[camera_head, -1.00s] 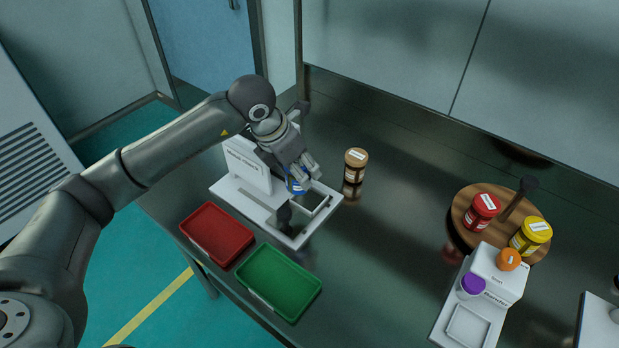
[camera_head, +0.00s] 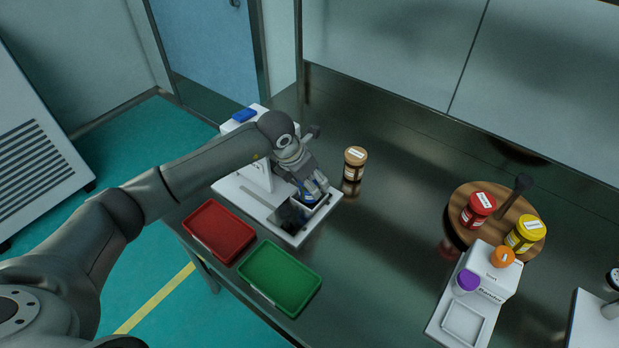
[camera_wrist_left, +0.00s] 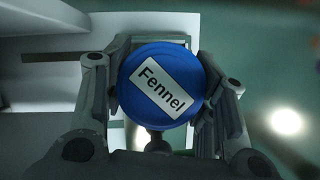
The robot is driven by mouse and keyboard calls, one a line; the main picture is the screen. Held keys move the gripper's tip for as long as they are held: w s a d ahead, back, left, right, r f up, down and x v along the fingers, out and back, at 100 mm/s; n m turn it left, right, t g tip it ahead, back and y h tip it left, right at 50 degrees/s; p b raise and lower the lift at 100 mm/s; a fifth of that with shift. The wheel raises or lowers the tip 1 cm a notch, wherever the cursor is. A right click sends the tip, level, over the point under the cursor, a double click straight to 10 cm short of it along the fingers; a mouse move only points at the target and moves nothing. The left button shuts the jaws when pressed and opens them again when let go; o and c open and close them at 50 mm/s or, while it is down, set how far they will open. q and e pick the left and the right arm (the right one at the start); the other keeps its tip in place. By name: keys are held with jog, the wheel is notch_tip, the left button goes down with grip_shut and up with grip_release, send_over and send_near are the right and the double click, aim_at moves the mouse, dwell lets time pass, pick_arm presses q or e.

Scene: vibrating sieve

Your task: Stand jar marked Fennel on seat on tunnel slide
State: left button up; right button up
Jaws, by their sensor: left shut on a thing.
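The Fennel jar has a blue lid with a white label reading "Fennel" (camera_wrist_left: 160,85) in the left wrist view. My left gripper (camera_head: 314,190) is shut on it, one finger on each side of the lid. In the head view only a bit of the jar's blue (camera_head: 308,197) shows below the fingers. The jar is over or in the square seat at the right end of the white tunnel machine's slide (camera_head: 262,213). The gripper hides whether its base touches the seat. My right gripper is not in view.
A brown jar with a tan lid (camera_head: 354,164) stands close to the right of the slide. A red tray (camera_head: 220,231) and a green tray (camera_head: 280,278) lie in front. A round wooden board (camera_head: 505,232) with red and yellow jars and a white device (camera_head: 490,274) are at right.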

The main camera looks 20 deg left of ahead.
pick_arm(q)
jog(key=shift+f, duration=0.15)
jog(key=o, duration=1.1)
jog(key=shift+c, duration=0.2)
jog(key=shift+r, duration=0.2)
jog(key=b+v, duration=0.1)
jog(key=v, duration=1.1)
jog(key=shift+w, duration=0.1)
